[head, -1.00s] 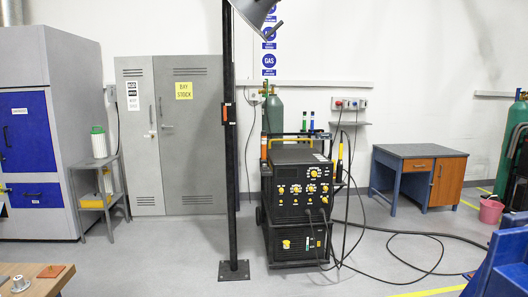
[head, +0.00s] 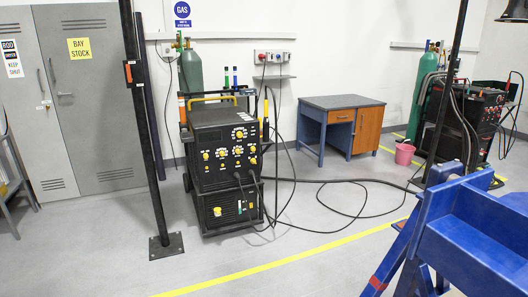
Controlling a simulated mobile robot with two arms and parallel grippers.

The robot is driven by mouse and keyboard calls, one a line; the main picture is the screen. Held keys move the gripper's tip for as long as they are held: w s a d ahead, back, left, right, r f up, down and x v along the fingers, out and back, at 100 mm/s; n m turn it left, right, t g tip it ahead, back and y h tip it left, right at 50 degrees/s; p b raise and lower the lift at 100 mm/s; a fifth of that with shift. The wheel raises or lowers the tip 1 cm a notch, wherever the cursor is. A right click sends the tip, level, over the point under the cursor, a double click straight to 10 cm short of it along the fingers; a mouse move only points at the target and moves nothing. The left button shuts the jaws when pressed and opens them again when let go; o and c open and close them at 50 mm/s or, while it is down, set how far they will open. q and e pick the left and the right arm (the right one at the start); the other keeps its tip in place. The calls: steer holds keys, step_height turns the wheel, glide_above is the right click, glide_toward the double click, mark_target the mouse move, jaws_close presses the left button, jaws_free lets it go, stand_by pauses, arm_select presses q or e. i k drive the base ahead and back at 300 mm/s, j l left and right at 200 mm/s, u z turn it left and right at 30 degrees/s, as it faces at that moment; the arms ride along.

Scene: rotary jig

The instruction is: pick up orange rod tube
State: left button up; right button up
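A slim upright tube with an orange top (head: 182,108) stands at the left side of the black welding machine (head: 226,160), at the level of its top; it looks like the orange rod tube, but it is small and its lower part is hard to make out. A similar tube with a yellow top (head: 266,108) stands at the machine's right side. A green tube (head: 226,77) and a blue tube (head: 235,77) stand on the wall shelf behind. Neither of my grippers is in view.
A black pole (head: 146,130) on a floor plate stands left of the machine. A blue metal structure (head: 470,235) fills the lower right. Cables (head: 340,205) lie on the floor right of the machine. A desk (head: 340,125) and pink bucket (head: 404,153) are behind. The front floor is clear.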

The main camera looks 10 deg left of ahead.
mark_target(180, 94)
steer(key=i+u, duration=0.4)
steer(key=i, duration=2.25)
